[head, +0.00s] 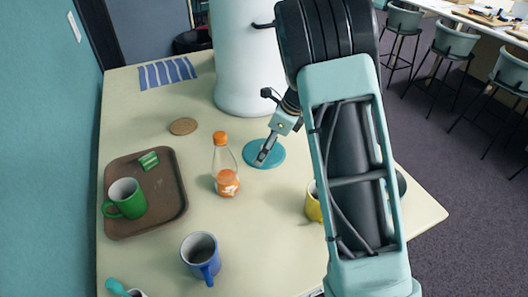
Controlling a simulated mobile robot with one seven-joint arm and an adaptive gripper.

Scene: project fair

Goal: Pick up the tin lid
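A flat round teal disc (274,158), which I take to be the tin lid, lies on the cream table (165,95) near the middle. My gripper (263,156) points down over the disc, with its tips at or just above its surface. The fingers and my wrist cover part of the disc. I cannot tell whether the tips touch it or whether the fingers are apart.
An orange-capped bottle (226,170) stands close left of the disc. A large white cylinder (246,60) stands behind. A yellow mug (313,203) is partly hidden by my arm. A brown tray (120,168) holds a green mug (127,199). A blue mug (199,254) stands in front.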

